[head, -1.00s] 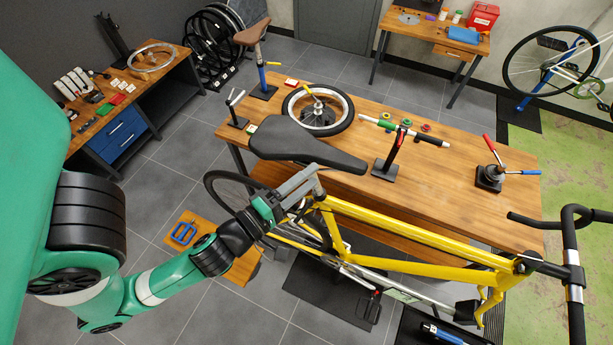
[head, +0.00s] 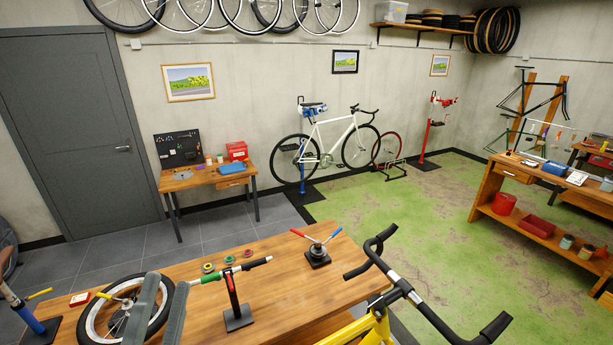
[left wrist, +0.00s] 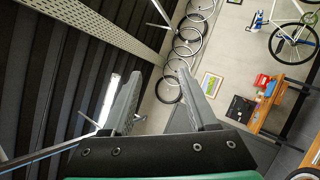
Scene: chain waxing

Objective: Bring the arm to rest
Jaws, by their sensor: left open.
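My left gripper (head: 166,282) stands at the bottom left of the head view with its two grey fingers pointing up. The fingers are apart with nothing between them. They stand in front of the spoked wheel (head: 100,318) on the wooden workbench and hide part of it. In the left wrist view the open gripper (left wrist: 160,72) points at the upper wall and ceiling, with empty space between the fingers. The rest of my left arm is out of the head view. My right gripper is not in view.
The workbench (head: 275,290) holds a clamp stand (head: 235,305) with a handlebar and a black-based tool with red and blue handles (head: 317,250). The yellow bicycle (head: 365,330) stands at its right front, its black handlebar (head: 420,300) rising there. Green floor (head: 400,215) beyond is open.

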